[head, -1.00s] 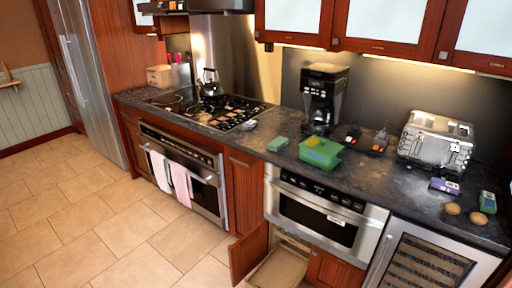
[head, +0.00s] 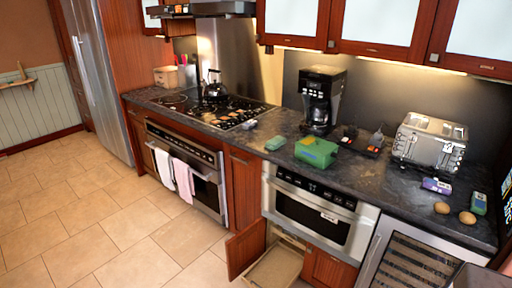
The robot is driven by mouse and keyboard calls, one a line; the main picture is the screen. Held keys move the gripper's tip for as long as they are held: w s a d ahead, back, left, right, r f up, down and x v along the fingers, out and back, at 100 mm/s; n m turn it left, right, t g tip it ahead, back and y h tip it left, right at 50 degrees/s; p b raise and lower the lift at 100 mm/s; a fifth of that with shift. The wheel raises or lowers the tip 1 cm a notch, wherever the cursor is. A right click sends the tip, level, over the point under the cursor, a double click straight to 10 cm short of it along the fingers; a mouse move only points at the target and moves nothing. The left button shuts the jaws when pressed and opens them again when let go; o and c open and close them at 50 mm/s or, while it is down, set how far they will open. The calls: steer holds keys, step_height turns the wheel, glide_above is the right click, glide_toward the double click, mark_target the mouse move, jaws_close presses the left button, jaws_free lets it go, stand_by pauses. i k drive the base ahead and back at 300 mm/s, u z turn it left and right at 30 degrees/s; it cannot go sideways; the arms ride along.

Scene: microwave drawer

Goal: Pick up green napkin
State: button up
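Several green things lie on the dark countertop (head: 395,178), and I cannot tell for sure which is the napkin. A small flat pale-green piece (head: 276,143) lies right of the stove. A larger bright-green block (head: 316,152) sits to its right, in front of the coffee maker. A small green item (head: 479,204) stands near the right end of the counter. My gripper's fingers do not show in this view.
A coffee maker (head: 322,99) and a toaster (head: 428,141) stand behind. Two round brown items (head: 442,208) and a purple box (head: 436,185) lie at right. A cabinet door (head: 246,251) stands open below the counter by a pulled-out drawer (head: 275,268). The floor at left is clear.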

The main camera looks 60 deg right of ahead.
mark_target(275, 142)
steer(key=u, duration=0.05)
steer(key=k, duration=0.2)
steer(key=u, duration=1.75)
steer(key=k, duration=0.5)
steer(key=z, duration=0.5)
steer(key=k, duration=0.8)
steer(key=z, duration=1.2)
steer(key=i, duration=1.3)
steer(key=z, duration=0.05)
